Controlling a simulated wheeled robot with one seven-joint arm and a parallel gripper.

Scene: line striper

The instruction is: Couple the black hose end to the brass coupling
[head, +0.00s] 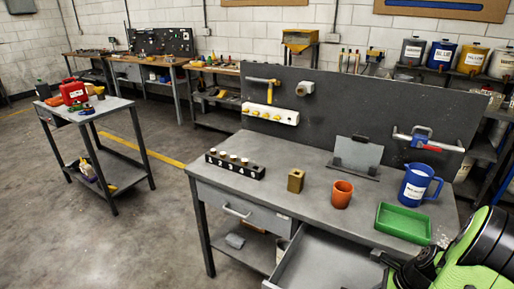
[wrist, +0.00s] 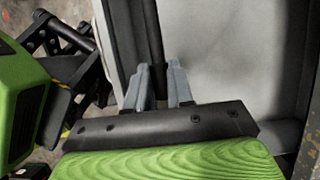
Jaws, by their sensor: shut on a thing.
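My gripper (wrist: 160,72) shows in the wrist view with its two grey fingers closed on a narrow dark piece (wrist: 158,76). A dark strip runs upward from it in the picture. I cannot tell for certain whether the held piece is the black hose end, as the fingers hide most of it. In the head view my green and black arm fills the lower right corner and the fingertips cannot be made out. A brass-coloured block (head: 295,181) stands on the workbench. I cannot tell which is the brass coupling.
An open grey drawer (head: 325,266) juts from the workbench (head: 270,196) beside my arm. On the bench stand a black rack (head: 235,166), an orange cup (head: 342,195), a green tray (head: 402,222) and a blue jug (head: 415,184). A side cart (head: 115,106) stands left across open floor.

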